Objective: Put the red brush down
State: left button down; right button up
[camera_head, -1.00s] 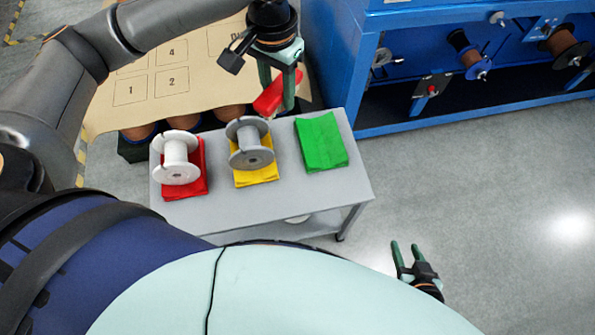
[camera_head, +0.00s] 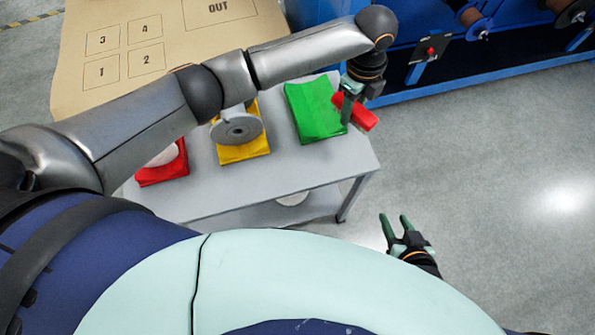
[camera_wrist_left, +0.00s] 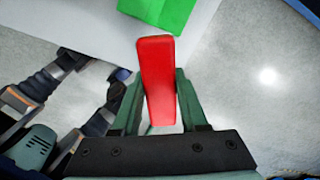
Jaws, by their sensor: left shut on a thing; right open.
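The red brush (camera_head: 355,111) is held in my left gripper (camera_head: 347,108), beyond the right part of the grey table (camera_head: 318,160) and beside the green cloth (camera_head: 314,108). In the left wrist view the red brush (camera_wrist_left: 158,82) stands between the two green fingers of my left gripper (camera_wrist_left: 155,100), which are shut on it. The green cloth (camera_wrist_left: 160,8) shows at the top there. My right gripper (camera_head: 396,226) is open and empty, low and to the right of the table.
A yellow cloth (camera_head: 247,152) carries a grey spool (camera_head: 237,130), partly hidden by my left arm. A red cloth (camera_head: 165,174) carries a white spool (camera_head: 163,157), mostly hidden. A blue rack (camera_head: 450,75) stands behind. Bare floor lies to the right.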

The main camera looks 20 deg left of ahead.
pick_arm(q)
jog(key=shift+d+f+m, duration=0.25)
jog(key=shift+f+m, duration=0.15)
jog(key=shift+s+a+f, duration=0.1)
jog(key=shift+s+f, duration=0.05)
jog(key=shift+f, duration=0.05)
jog(key=s+a+f+p, duration=0.1)
jog(key=s+a+f, duration=0.3)
jog(key=s+a, duration=0.2)
send_over(297, 170)
jog(key=w+d, duration=0.1)
notch_tip(297, 170, down, 4)
jog(key=shift+s+a+f+b, duration=0.3)
jog(key=shift+s+a+f, duration=0.1)
jog(key=shift+f, duration=0.3)
notch_tip(297, 170, down, 3)
jog(key=shift+s+a+r+b, duration=0.1)
jog(key=shift+r+b, duration=0.1)
jog(key=shift+b, duration=0.15)
jog(key=shift+f, duration=0.35)
pick_arm(e)
jog(key=shift+a+f, duration=0.1)
jog(key=shift+f, duration=0.15)
